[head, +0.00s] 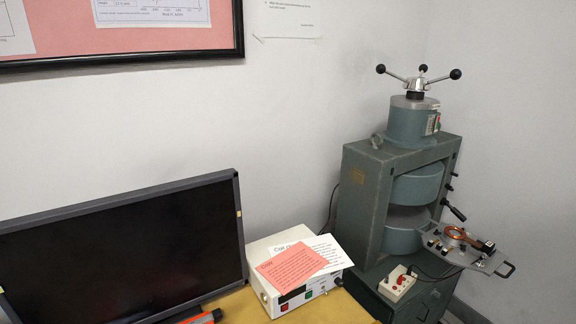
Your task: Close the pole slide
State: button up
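The pole slide looks to be the grey plate (483,263) at the right, sticking out to the right from the gap of the large green-grey magnet (362,200). It carries a copper-coloured ring coil (455,236) and small dark fittings. The plate's inner end is partly hidden by the frame. My gripper is not in view.
A white instrument box (268,290) with paper sheets on top stands on the yellow table (240,308), beside a dark monitor (120,250). A small white box with red knobs (397,284) sits below the slide. A black-knobbed lever (454,210) projects above the slide.

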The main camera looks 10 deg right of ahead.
aim_at(487, 265)
jog(key=i+l, duration=0.15)
jog(key=l, duration=0.25)
jog(key=i+l, duration=0.1)
jog(key=l, duration=0.25)
jog(key=i+l, duration=0.15)
jog(key=l, duration=0.25)
jog(key=i+l, duration=0.15)
jog(key=l, duration=0.25)
jog(key=k+z, duration=0.05)
